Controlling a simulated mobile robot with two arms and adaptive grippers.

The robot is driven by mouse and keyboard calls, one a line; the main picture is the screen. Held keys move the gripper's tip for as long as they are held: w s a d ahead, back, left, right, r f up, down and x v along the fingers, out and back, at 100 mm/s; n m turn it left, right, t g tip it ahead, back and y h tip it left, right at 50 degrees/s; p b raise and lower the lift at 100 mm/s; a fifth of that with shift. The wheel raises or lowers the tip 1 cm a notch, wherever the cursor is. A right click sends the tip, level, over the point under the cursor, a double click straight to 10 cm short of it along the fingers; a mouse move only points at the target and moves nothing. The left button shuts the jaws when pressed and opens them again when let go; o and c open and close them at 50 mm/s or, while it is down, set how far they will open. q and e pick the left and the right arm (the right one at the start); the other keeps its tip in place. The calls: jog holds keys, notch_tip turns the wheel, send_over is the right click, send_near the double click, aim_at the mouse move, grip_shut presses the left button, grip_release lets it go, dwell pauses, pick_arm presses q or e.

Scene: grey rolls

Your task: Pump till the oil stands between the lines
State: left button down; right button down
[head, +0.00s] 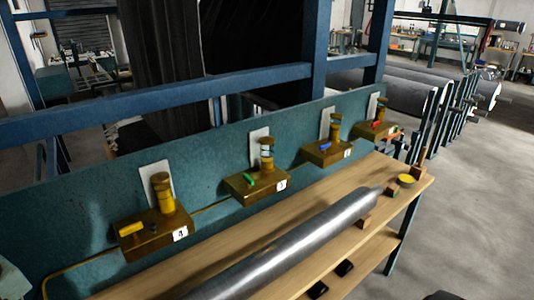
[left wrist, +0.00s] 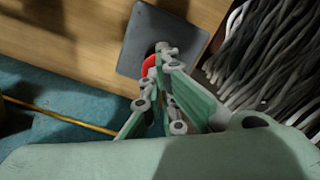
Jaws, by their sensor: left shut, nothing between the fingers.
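Several brass oiler boxes stand along the teal beam in the head view. They are one with a yellow lever (head: 131,229) labelled 4, one with a green lever (head: 249,180) labelled 3, one with a blue lever (head: 322,144), and one with a red lever (head: 378,124). Each has an upright brass cylinder with a pale plate behind it. The oil and its lines are too small to tell. My left gripper (left wrist: 166,50) shows in the left wrist view, shut and empty, over a dark grey plate (left wrist: 150,25). A red curved piece (left wrist: 148,66) shows beside its fingertips; contact cannot be told. My right gripper is in neither view.
A wooden bench (head: 402,179) runs in front of the boxes, with a long grey roll (head: 300,245) and a small yellow dish (head: 406,179) on it. A blue frame rail (head: 150,100) crosses behind. Grey strands (left wrist: 265,50) lie at the right in the left wrist view. Open floor is at right.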

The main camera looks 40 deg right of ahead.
pick_arm(q)
jog(key=shift+r+p, duration=1.15)
jog(key=shift+r, duration=1.8)
